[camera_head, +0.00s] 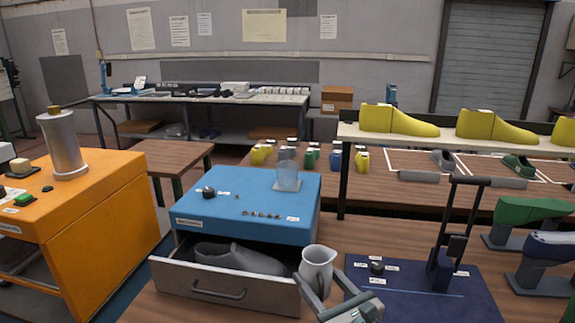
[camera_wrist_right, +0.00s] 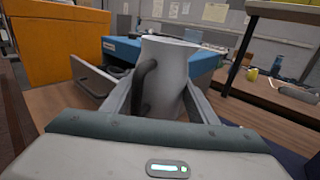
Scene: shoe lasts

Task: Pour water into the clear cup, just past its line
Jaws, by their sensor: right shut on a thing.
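The clear cup (camera_head: 288,177) stands upright on top of the blue cabinet, on a small pale pad. Its line and any water in it are too small to make out. A white-grey pitcher (camera_head: 318,263) is held upright in my right gripper (camera_head: 326,296), in front of the cabinet's right side. In the right wrist view the pitcher (camera_wrist_right: 170,75) stands between the two fingers, with its dark handle (camera_wrist_right: 142,85) toward the camera. The pitcher's contents are not visible. The pitcher is apart from the cup, lower and nearer. My left gripper is not in view.
The blue cabinet (camera_head: 240,190) has its drawer (camera_head: 222,287) pulled open with a grey shoe last (camera_head: 238,259) inside. A dark blue mat (camera_head: 430,290) with a black upright tool lies right. An orange cabinet (camera_head: 105,215) with a metal cylinder stands left.

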